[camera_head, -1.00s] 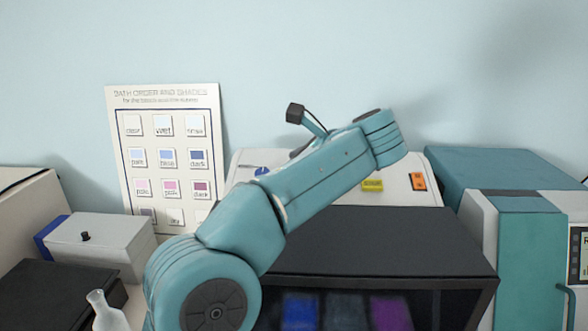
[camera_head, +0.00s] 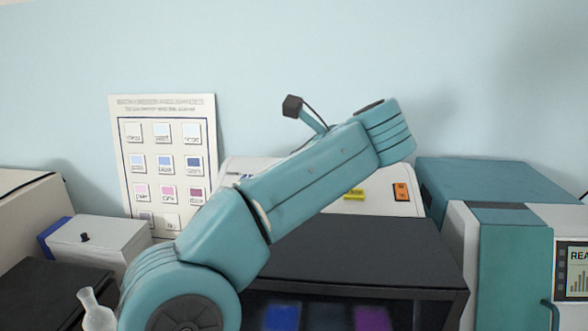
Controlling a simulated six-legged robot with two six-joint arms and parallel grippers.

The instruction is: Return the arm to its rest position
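One teal arm of mine crosses the middle of the view. It rises from the lower left to the upper right, and its far end stands in front of the pale blue wall. A small dark box on a cable sticks up from the arm near its far end. I see no gripper fingers of this arm, and the other arm does not show.
A black-topped cabinet (camera_head: 370,250) with blue and purple panels stands behind the arm. A teal and white machine (camera_head: 515,260) with a screen is at right. A shade chart (camera_head: 168,103) leans on the wall. A grey box (camera_head: 95,245) and glass flask (camera_head: 95,312) are at left.

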